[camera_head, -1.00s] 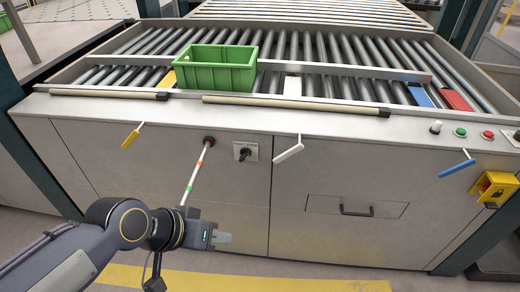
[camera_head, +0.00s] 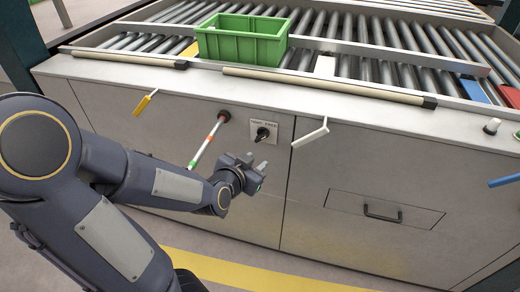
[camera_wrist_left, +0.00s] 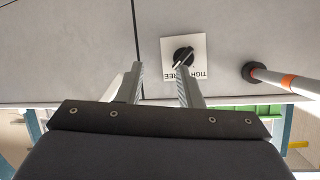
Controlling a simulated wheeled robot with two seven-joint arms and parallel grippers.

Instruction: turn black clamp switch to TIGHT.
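The black clamp switch (camera_head: 262,133) is a rotary knob on a small white plate on the front panel of the machine. In the left wrist view the knob (camera_wrist_left: 183,57) sits on its plate (camera_wrist_left: 200,43), which appears upside down with the words TIGHT and FREE. A pale line on the knob slants; which word it marks I cannot tell for sure. My left gripper (camera_head: 256,165) is open and empty, just below the switch and apart from it. In the left wrist view its two fingers (camera_wrist_left: 160,85) stand apart, the right one near the plate. My right gripper is not in view.
A striped rod (camera_head: 209,141) sticks out from the panel left of the switch, close to my left arm. A white lever (camera_head: 311,135) is to the right, a yellow lever (camera_head: 145,103) to the left. A green crate (camera_head: 240,40) stands on the rollers above.

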